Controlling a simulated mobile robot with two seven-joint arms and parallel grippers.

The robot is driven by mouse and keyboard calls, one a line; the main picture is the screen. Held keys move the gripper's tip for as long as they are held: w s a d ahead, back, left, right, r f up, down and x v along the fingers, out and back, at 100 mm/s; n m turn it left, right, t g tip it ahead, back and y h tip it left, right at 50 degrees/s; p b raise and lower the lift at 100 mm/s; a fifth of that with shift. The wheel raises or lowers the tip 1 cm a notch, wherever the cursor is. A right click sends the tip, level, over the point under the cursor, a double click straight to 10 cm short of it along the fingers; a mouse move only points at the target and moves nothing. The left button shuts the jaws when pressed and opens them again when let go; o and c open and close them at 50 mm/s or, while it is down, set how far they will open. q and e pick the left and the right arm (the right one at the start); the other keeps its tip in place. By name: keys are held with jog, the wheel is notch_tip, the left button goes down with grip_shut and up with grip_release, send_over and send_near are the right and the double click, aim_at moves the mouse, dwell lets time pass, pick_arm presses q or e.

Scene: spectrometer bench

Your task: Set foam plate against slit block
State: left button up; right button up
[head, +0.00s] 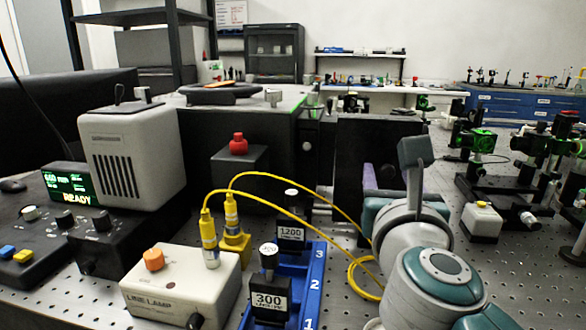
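A dark upright panel (375,138) stands in the middle right of the head view, behind my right wrist. It may be the foam plate or part of the slit block; I cannot tell which. A dull purple surface (368,180) shows in front of its lower part, mostly covered. My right gripper (392,190) is on the far side of my wrist, close to this panel. Its fingertips are hidden, so I cannot see whether it is open or touches or holds anything. My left gripper is out of view.
A cream lamp box (180,292) with yellow cables stands at the front. Beside it, a blue numbered rack (316,275) holds black blocks labelled 300 and 1200. A red-knobbed black block (238,172) is behind.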

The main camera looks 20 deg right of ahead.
grip_shut()
dwell(1.2)
